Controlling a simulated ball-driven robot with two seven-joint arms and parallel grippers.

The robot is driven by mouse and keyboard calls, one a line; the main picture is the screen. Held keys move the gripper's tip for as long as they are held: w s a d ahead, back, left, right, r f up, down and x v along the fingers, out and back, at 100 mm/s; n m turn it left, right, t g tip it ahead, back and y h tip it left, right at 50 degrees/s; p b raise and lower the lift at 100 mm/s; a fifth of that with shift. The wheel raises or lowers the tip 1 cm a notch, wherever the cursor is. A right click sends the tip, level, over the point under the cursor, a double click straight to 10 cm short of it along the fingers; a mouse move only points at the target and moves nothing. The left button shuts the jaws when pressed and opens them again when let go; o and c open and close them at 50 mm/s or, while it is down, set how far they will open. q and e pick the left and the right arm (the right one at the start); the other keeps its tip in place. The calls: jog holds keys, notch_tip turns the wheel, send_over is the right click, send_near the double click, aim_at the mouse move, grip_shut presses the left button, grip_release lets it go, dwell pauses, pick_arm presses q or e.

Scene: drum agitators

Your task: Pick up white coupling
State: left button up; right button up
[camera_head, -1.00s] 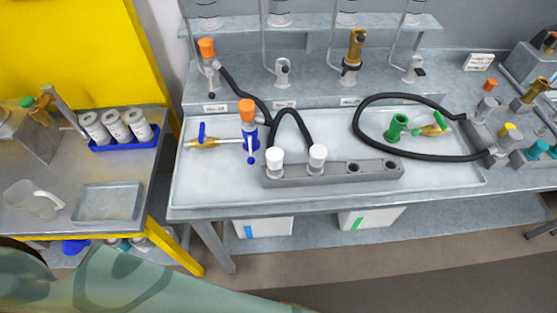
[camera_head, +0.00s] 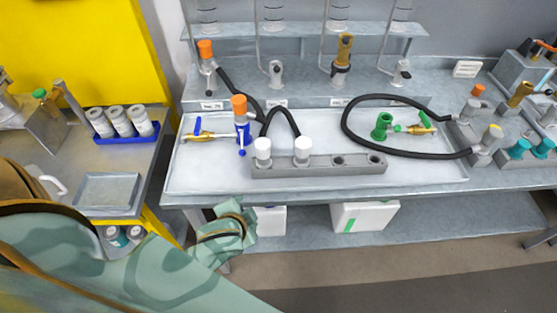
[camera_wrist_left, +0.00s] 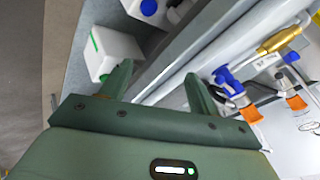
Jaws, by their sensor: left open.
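Two white couplings, a left one (camera_head: 263,148) and a right one (camera_head: 303,147), stand upright in the grey block (camera_head: 320,166) at the tray's front. A black hose arches down behind them. My left gripper (camera_head: 244,216) is below and in front of the bench edge, to the lower left of the couplings and apart from them. In the left wrist view its two green fingers (camera_wrist_left: 160,84) are spread with nothing between them. I cannot make out the white couplings in that view. My right gripper is not in view.
The bench tray (camera_head: 205,178) also holds a blue valve with an orange cap (camera_head: 240,107), a green fitting (camera_head: 382,125) and a looped black hose (camera_head: 345,125). White boxes (camera_head: 365,215) stand on the shelf below. A side table carries a blue rack (camera_head: 130,137).

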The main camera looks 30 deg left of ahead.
pick_arm(q)
jog(key=w+d+r+m+t+h, duration=0.2)
jog(key=w+d+r+t+h, duration=0.3)
jog(key=w+d+r, duration=0.45)
jog(key=w+d+r+m+t+h, duration=0.2)
jog(key=w+d+r+t+h, duration=0.4)
jog(key=r, duration=0.6)
jog(key=s+d+r+m+g+h, duration=0.2)
jog(key=d+r+m+g+h, duration=0.65)
jog(key=d+m+h, duration=0.2)
jog(key=n+g+y, duration=0.2)
jog(key=g+y, duration=0.9)
jog(key=y, duration=0.8)
send_over(262, 143)
notch_tip(262, 143, down, 6)
jog(key=f, duration=0.1)
jog(key=shift+t, duration=0.25)
notch_tip(262, 143, down, 10)
jog(key=shift+r+b, duration=0.25)
jog(key=shift+b, duration=0.65)
notch_tip(262, 143, down, 6)
jog(key=shift+b, duration=0.5)
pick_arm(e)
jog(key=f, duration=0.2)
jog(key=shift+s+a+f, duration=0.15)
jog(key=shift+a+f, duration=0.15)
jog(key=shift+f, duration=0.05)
